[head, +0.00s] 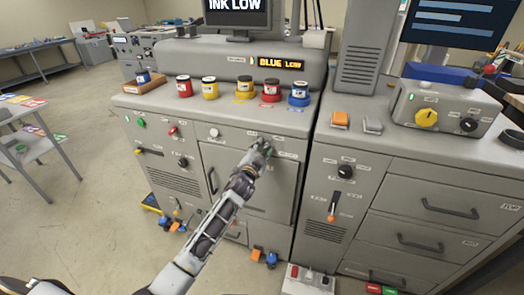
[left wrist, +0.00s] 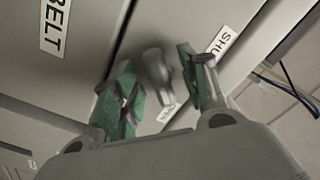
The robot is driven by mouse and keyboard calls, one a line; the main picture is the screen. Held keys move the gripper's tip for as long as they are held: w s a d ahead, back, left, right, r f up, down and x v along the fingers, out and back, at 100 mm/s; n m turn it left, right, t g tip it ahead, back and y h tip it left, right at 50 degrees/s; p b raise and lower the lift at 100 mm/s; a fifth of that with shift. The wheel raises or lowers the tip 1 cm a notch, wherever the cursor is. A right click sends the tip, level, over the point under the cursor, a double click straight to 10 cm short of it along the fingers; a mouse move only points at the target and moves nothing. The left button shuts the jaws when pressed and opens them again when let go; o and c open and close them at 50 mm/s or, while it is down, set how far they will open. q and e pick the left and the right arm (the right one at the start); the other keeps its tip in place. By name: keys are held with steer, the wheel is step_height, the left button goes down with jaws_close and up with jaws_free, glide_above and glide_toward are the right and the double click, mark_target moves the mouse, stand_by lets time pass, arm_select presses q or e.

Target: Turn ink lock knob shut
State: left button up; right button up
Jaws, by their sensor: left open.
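My left gripper (head: 264,147) is at the upper right front of the grey cabinet (head: 225,180) under the ink jars. It hides what lies right behind it in the head view. In the left wrist view a dark grey knob (left wrist: 156,68) sits between the two green-padded fingers, which are open around it. I see a gap on both sides of the knob. A label starting "SHU" (left wrist: 221,44) is beside the right finger, and a smaller label (left wrist: 167,112) is partly hidden below the knob. My right gripper is out of view.
Several ink jars (head: 209,88) stand on the cabinet top, below a screen reading "INK LOW" (head: 236,12). A door handle (head: 212,181) sticks out left of my gripper. A second cabinet (head: 400,200) with a knob (head: 346,171) and drawers stands to the right.

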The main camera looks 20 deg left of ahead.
arm_select(q)
steer(key=shift+c, duration=1.3)
jaws_close()
